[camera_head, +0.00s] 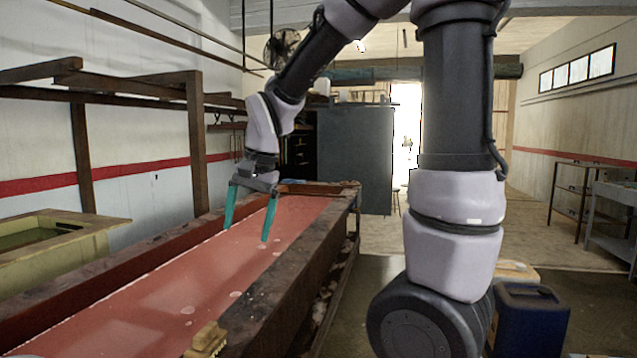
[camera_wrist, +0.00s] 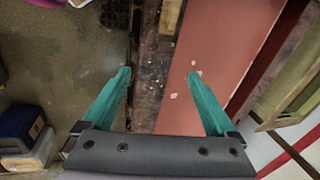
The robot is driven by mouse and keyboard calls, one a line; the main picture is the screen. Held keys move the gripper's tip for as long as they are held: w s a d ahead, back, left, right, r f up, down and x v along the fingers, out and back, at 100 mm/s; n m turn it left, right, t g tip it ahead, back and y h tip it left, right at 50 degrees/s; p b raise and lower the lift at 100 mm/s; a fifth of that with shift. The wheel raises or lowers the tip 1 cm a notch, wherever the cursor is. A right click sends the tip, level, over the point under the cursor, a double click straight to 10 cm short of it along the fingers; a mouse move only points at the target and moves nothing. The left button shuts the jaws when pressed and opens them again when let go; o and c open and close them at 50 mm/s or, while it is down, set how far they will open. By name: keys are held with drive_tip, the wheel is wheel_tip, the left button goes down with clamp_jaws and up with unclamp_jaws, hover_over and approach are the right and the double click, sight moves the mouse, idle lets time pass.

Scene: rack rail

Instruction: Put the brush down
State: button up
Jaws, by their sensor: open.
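The brush appears as a small tan, block-like thing (camera_head: 206,340) on the dark near rim of the long trough, at the bottom edge of the head view. A tan shape (camera_wrist: 169,17) on the rim at the top of the wrist view may be the same brush. My gripper (camera_head: 246,234) hangs over the trough (camera_head: 165,285), pointing down, well beyond the brush. Its two teal fingers are spread with nothing between them. In the wrist view my gripper (camera_wrist: 158,73) is also open and empty, above the rim and the reddish trough floor.
A pale yellow-green vat (camera_head: 60,240) stands left of the trough. A dark wooden rack (camera_head: 195,140) rises behind it. A blue box (camera_head: 530,318) stands on the floor at the right. A grey cabinet (camera_head: 355,160) is at the back. Open floor lies right of the trough.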

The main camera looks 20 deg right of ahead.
drive_tip(key=s+d+r+n+t, duration=0.2)
drive_tip(key=s+d+r+t, duration=0.3)
drive_tip(key=s+d+r, duration=0.5)
drive_tip(key=shift+s+d+r, duration=0.15)
drive_tip(key=shift+s+d, duration=0.4)
drive_tip(key=shift+d, duration=0.6)
